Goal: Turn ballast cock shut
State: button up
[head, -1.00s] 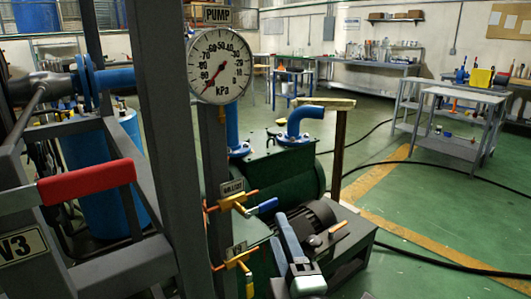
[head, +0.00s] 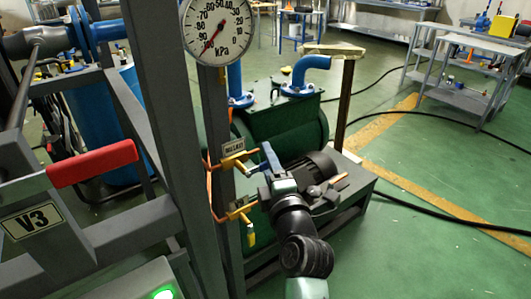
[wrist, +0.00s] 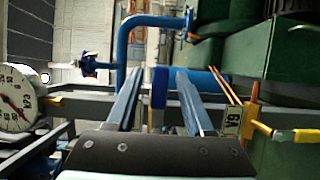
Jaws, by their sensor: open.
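The ballast cock (head: 235,161) is a brass valve under a small "BALLAST" label on the grey frame post. Its blue lever (wrist: 159,87) shows in the wrist view between the fingers of my gripper (wrist: 158,77), pointing toward the camera. My gripper (head: 265,165) is open, just right of the cock in the head view, with one finger on each side of the lever. I see gaps beside the lever and no clear contact. The brass body is hidden in the wrist view, and the gripper partly covers the lever in the head view.
A second brass cock (head: 240,209) with a yellow lever sits just below. The pressure gauge (head: 217,28) is above. A red-handled lever (head: 92,164) is at the left. Open floor lies right.

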jog(key=shift+x, duration=1.35)
grip_shut()
dwell(0.5)
